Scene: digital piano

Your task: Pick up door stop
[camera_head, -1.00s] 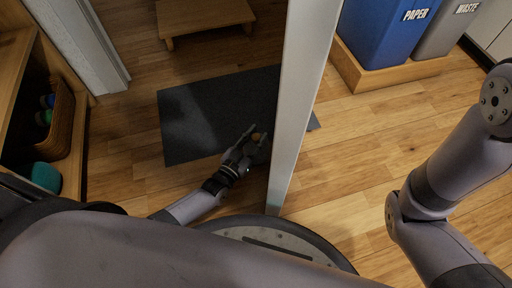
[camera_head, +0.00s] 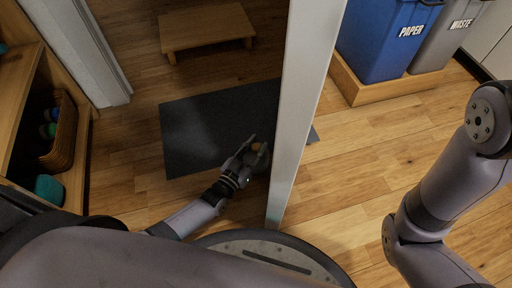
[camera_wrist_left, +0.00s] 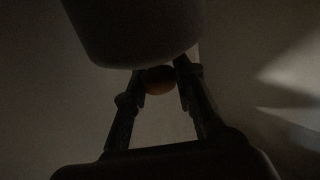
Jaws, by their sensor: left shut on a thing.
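The door stop appears to be a small orange-brown round piece (camera_head: 256,147) between the fingers of my left gripper (camera_head: 258,149). In the left wrist view the dark orange round piece (camera_wrist_left: 158,80) sits between the two finger ends, in dim light. My left gripper (camera_wrist_left: 160,88) is shut on it. In the head view the gripper is at the right part of the dark mat, just left of the white post. Whether the piece touches the floor or mat is unclear. My right arm shows at the right, but its gripper is outside the picture.
The tall white post (camera_head: 302,95) stands close beside the left gripper. A dark mat (camera_head: 205,130) lies on the wood floor. Beyond it is a low wooden stool (camera_head: 205,28). Shelving with a basket (camera_head: 62,135) is at left; blue (camera_head: 385,40) and grey bins (camera_head: 448,38) stand upper right.

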